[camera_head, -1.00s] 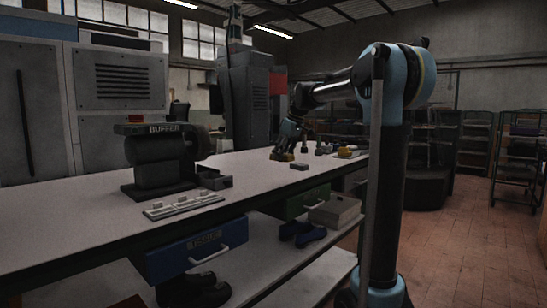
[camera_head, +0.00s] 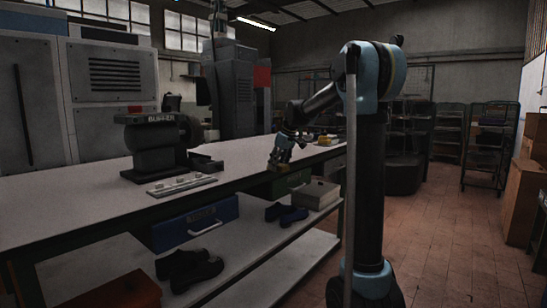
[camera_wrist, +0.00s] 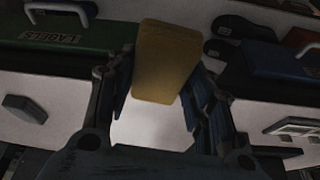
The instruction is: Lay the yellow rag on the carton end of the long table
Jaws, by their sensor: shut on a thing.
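The yellow rag (camera_wrist: 167,62) shows as a folded, block-like yellow piece between the two fingers of my gripper (camera_wrist: 160,82) in the wrist view. My gripper is shut on it. In the head view my gripper (camera_head: 279,163) hangs at the front edge of the long table (camera_head: 75,205), right of the buffer machine; the rag is too small and dark there to make out clearly. Brown cartons (camera_head: 524,195) stand at the far right, apart from the table. I see no carton on the tabletop.
The buffer (camera_head: 155,145) and a white tray with small parts (camera_head: 181,186) stand on the table. Below are a blue drawer (camera_head: 195,226), a green drawer (camera_wrist: 62,40), dark shoes (camera_head: 188,268) and a grey box (camera_head: 317,193). Another yellow item (camera_head: 327,140) lies farther back. The floor (camera_head: 440,240) at right is clear.

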